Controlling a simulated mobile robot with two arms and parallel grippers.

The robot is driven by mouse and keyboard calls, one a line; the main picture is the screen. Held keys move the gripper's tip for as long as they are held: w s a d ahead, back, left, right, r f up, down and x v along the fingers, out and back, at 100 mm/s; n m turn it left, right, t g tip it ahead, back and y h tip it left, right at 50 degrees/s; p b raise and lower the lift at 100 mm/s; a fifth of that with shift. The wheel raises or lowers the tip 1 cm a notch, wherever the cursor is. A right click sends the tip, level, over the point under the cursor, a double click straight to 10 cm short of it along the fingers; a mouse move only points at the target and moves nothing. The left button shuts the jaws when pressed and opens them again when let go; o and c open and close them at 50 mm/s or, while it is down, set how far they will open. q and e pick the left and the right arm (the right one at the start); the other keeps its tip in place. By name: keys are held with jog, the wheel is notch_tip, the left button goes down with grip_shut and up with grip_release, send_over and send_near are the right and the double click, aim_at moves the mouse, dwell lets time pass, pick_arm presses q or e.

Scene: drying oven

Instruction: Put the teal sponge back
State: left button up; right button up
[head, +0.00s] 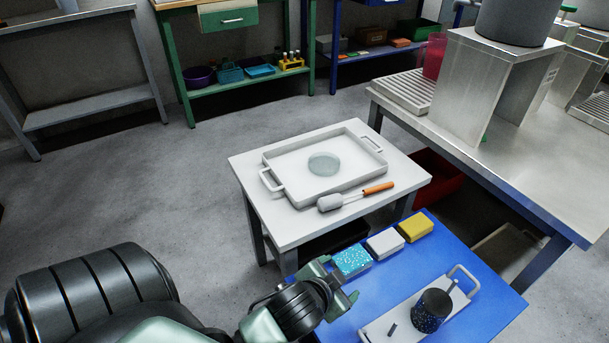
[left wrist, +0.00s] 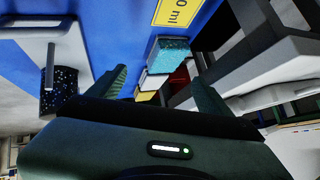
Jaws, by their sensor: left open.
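The teal sponge (head: 351,261) lies on the blue table at its left edge, in a row with a white sponge (head: 385,244) and a yellow sponge (head: 415,228). In the left wrist view the teal sponge (left wrist: 171,52) appears ahead of and between the fingers, with the white sponge (left wrist: 152,83) and the yellow sponge (left wrist: 146,97) near it. My left gripper (head: 338,280) is open and empty, just in front of the teal sponge. In the left wrist view my left gripper (left wrist: 162,80) has its fingers spread wide. My right gripper is out of view.
The blue table (head: 490,290) also holds a white tray (head: 462,289) with a dark speckled cup (head: 431,310). Behind it, a white table (head: 253,207) bears a tray (head: 290,196) with a round disc, and an orange-handled brush (head: 354,197). The grey floor at left is clear.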

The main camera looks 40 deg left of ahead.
pick_arm(q)
jog(key=s+d+f+g, duration=0.1)
jog(key=s+f+g, duration=0.1)
jog(key=s, duration=0.5)
jog(key=s+d+f+n+g+h, duration=0.1)
jog(key=s+f+g, duration=0.2)
jog(key=s, duration=0.3)
jog(key=shift+s+f+g+h, duration=0.3)
jog(key=shift+s+g, duration=0.05)
jog(key=shift+g, duration=0.05)
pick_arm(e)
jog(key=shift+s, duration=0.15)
